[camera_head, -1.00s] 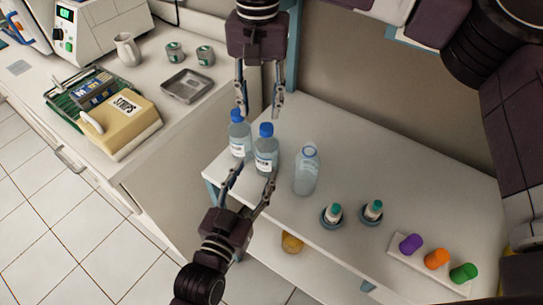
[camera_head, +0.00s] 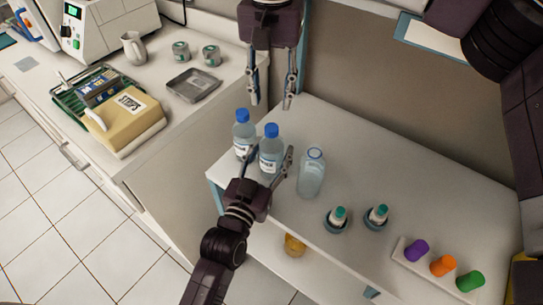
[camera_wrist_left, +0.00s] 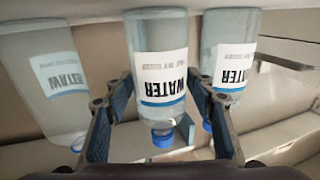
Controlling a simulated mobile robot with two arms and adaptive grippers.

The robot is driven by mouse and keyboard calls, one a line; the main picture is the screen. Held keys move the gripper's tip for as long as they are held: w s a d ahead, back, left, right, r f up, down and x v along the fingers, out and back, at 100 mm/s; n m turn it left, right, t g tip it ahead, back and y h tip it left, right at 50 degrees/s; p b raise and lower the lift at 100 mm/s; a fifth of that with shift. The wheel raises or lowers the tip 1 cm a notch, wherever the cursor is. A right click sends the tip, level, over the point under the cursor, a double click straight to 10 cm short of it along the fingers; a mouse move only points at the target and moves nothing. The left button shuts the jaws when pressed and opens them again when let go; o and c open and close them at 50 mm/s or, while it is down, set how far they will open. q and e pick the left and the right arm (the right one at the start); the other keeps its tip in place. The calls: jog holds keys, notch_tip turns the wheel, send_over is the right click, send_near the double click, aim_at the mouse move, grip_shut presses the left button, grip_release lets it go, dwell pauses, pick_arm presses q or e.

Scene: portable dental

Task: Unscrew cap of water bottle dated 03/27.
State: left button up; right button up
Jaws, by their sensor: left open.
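Two water bottles with blue caps stand upright on the white shelf top (camera_head: 400,190), a left one (camera_head: 243,140) and a middle one (camera_head: 270,158). A clear bottle (camera_head: 312,175) with a blue ring at its top stands to their right. My left gripper (camera_head: 269,155) is open, its fingers on either side of the middle bottle; contact is not clear. In the left wrist view the picture is upside down, with the middle bottle (camera_wrist_left: 160,45) between the fingers and its blue cap (camera_wrist_left: 162,137) pointing down. No date is readable. My right gripper (camera_head: 271,98) is open and empty, above and behind the bottles.
Two small teal-capped vials (camera_head: 338,215) (camera_head: 378,215) stand in round holders right of the bottles. A white rack (camera_head: 425,265) holds purple, orange and green caps at the front right. The counter at left carries a metal tray (camera_head: 193,85) and a yellow box (camera_head: 125,120).

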aim_at(272, 127)
pick_arm(q)
jog(key=shift+c, duration=0.6)
grip_shut()
pick_arm(e)
jog(key=m, duration=1.3)
jog(key=shift+m, duration=0.3)
jog(key=shift+f, duration=4)
jog(key=shift+c, duration=0.4)
